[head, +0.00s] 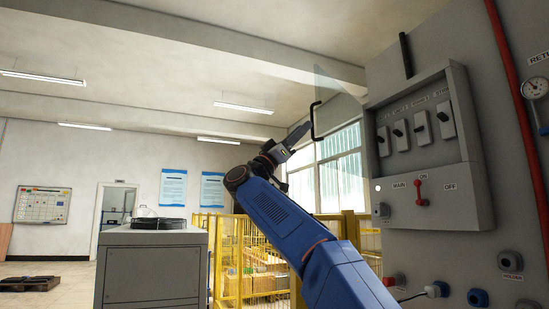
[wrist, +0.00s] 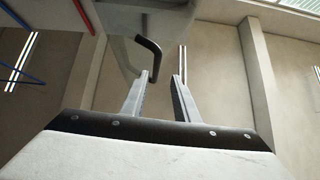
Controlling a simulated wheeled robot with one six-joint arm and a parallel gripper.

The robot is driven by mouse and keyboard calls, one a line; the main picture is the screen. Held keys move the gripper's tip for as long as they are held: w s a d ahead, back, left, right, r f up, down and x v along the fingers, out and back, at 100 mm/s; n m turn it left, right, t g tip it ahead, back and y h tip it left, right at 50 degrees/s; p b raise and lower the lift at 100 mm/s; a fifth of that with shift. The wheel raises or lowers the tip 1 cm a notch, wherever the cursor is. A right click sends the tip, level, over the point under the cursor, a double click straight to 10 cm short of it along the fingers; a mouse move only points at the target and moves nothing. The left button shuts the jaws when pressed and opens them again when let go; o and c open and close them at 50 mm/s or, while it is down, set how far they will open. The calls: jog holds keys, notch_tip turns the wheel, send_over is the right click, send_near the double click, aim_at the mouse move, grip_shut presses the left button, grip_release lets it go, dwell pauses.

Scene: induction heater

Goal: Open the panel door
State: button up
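The panel door is a clear, faintly tinted pane (head: 340,98) standing out from the left side of the grey switch panel (head: 455,190) in the head view. Its black U-shaped handle (head: 313,120) is on the pane's outer left edge. My gripper (head: 307,130) is just left of the handle. In the wrist view my gripper (wrist: 161,76) has its two fingers apart, with a gap between them. The handle (wrist: 150,50) shows just beyond the fingertips, near the left finger. I cannot tell whether they touch.
The panel's several switches and red main lever (head: 420,192) are uncovered. A red pipe (head: 520,120) and a gauge (head: 535,88) are at the right. A yellow fence (head: 235,260) stands behind my arm, with a grey cabinet (head: 152,268) at the left.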

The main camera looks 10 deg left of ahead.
jog(key=v, duration=1.3)
jog(key=shift+f, duration=0.15)
jog(key=shift+c, duration=0.7)
